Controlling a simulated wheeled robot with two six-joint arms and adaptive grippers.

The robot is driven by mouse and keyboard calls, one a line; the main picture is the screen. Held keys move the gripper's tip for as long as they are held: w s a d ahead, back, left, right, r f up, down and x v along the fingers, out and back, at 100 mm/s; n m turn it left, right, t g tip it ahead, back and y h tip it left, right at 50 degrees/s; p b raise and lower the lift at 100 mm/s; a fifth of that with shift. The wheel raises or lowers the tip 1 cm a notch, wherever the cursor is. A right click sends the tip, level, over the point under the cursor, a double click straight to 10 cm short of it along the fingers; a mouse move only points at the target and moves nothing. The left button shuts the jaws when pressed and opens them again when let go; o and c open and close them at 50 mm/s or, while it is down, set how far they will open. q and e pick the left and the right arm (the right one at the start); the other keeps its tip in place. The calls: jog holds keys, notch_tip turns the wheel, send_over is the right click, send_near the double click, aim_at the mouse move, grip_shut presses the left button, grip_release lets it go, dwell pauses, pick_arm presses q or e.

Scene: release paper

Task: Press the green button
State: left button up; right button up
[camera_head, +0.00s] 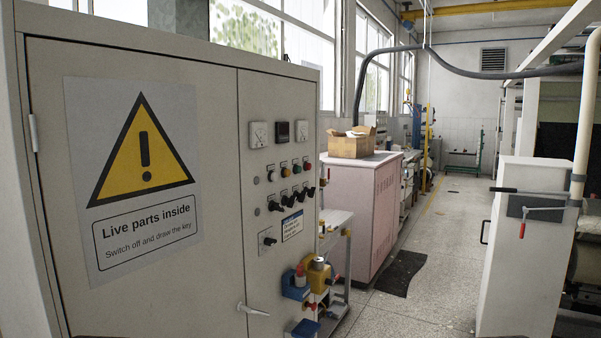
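A control panel with meters, small buttons and black knobs is on the right door of a grey electrical cabinet (226,225) on the left. In its upper button row, a small green button (296,168) appears to sit between a yellow button (284,171) and a red button (307,164). The buttons are tiny here, so whether one is pressed cannot be told. Neither of my grippers is in view. Only thin dark slivers show at the bottom edge, too little to identify.
The cabinet's left door bears a yellow warning sign (141,150). A door handle (252,310) and blue and yellow fittings (318,275) stick out low. A pink cabinet (362,215) with a cardboard box (352,143) stands behind. The aisle floor (440,270) is mostly clear; a white machine (525,250) stands right.

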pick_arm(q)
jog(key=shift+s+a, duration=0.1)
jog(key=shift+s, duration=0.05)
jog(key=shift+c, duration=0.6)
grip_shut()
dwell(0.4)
